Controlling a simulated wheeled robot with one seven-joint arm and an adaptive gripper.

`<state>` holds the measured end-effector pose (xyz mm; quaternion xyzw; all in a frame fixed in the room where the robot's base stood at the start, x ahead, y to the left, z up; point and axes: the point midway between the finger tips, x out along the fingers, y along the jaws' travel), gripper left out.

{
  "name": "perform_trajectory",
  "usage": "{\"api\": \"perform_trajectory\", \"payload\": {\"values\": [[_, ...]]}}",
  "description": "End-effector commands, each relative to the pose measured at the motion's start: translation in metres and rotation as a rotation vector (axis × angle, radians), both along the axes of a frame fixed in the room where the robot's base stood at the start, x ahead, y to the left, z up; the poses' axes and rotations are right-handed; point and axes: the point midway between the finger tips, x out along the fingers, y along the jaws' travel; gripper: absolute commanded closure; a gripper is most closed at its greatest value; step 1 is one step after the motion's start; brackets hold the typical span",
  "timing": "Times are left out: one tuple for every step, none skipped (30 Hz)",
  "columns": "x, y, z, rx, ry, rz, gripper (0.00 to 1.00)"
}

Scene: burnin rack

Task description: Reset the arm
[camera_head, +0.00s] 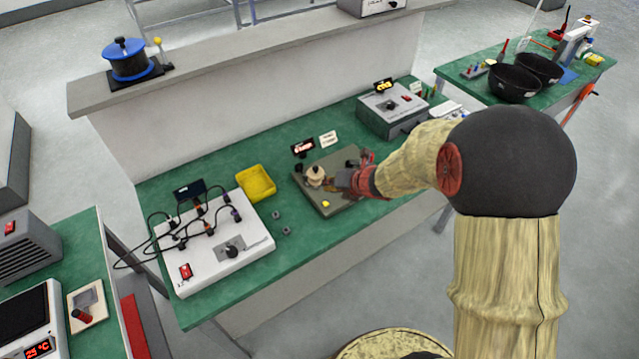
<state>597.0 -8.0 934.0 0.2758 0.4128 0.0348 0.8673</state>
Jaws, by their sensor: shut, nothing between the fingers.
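My arm comes in from the right, and its gripper (340,180) is over the grey-green square plate (345,208) on the green bench. A small cream round knob-like part (314,174) stands on the plate just left of the fingertips. The fingers look dark and small, and no held thing shows between them. My wrist hides the right part of the plate. I cannot tell whether the fingers touch the cream part. A small yellow piece (326,204) lies at the plate's front.
A white wired box (238,252) with a red switch and a yellow tray (256,183) stand left on the green bench (215,168). Two small grey pieces (276,215) lie near the tray. A grey instrument (393,110) stands to the right. A raised wall (270,85) runs behind.

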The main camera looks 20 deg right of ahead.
Motion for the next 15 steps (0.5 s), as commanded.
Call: {"api": "perform_trajectory", "payload": {"values": [[0.000, 0.000, 0.000, 0.000, 0.000, 0.000, 1.00], [0.000, 0.000, 0.000, 0.000, 0.000, 0.000, 1.00], [0.000, 0.000, 0.000, 0.000, 0.000, 0.000, 1.00], [0.000, 0.000, 0.000, 0.000, 0.000, 0.000, 1.00], [0.000, 0.000, 0.001, 0.000, -0.001, -0.001, 1.00], [0.001, -0.001, 0.003, 0.002, -0.001, -0.010, 1.00], [0.002, -0.002, 0.006, 0.005, -0.002, -0.025, 1.00], [0.003, -0.005, 0.011, 0.009, -0.003, -0.047, 1.00], [0.005, -0.009, 0.021, 0.021, -0.005, -0.096, 1.00], [0.007, -0.014, 0.031, 0.032, -0.006, -0.147, 1.00], [0.008, -0.020, 0.044, 0.050, -0.008, -0.209, 1.00], [0.008, -0.029, 0.064, 0.083, -0.010, -0.312, 1.00], [0.006, -0.037, 0.080, 0.118, -0.012, -0.402, 1.00], [0.002, -0.045, 0.098, 0.161, -0.014, -0.503, 1.00], [-0.007, -0.056, 0.122, 0.230, -0.016, -0.648, 1.00]]}}
